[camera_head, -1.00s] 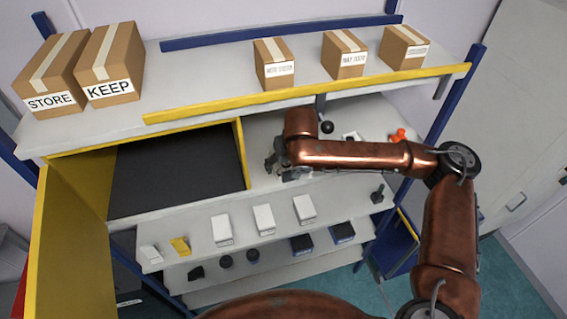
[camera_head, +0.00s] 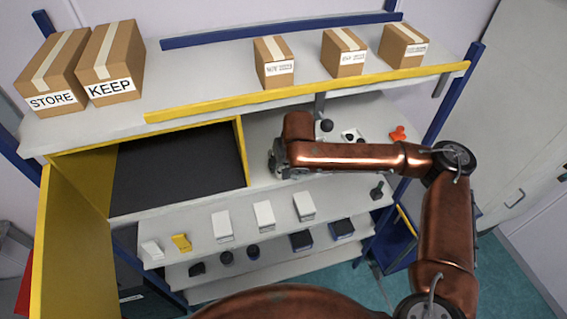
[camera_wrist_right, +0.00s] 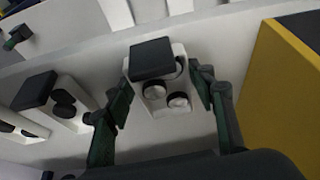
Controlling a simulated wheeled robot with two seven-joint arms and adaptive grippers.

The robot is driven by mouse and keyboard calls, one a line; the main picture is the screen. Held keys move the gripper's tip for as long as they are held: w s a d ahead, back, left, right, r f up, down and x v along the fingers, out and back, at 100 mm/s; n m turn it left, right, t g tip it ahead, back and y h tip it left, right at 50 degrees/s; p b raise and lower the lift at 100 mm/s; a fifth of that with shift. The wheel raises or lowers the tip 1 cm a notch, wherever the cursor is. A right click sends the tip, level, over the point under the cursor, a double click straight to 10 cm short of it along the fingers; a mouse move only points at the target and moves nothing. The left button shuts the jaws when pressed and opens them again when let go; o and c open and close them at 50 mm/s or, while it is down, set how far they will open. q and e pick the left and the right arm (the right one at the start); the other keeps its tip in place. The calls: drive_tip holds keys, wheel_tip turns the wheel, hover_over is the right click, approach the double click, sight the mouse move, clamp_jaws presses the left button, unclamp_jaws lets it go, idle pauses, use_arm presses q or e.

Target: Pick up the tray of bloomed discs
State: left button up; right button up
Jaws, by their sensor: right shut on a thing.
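In the right wrist view a small white tray (camera_wrist_right: 168,82) holds a black block and two round discs (camera_wrist_right: 178,100) with pale tops and dark sides. My right gripper (camera_wrist_right: 164,92) has one finger on each side of this tray and is shut on it. In the head view my right gripper (camera_head: 279,163) is over the middle shelf, just right of the yellow-edged dark compartment. The held tray is mostly hidden there by the gripper and arm. My left gripper is not in view.
More white trays with black blocks (camera_wrist_right: 36,90) stand to the left in the wrist view. The yellow panel (camera_wrist_right: 280,85) of the dark compartment (camera_head: 175,165) is close on the right. Cardboard boxes (camera_head: 273,62) stand on the shelf above. White boxes (camera_head: 264,217) line the shelf below.

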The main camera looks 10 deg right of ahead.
drive_tip(key=shift+c, duration=1.4)
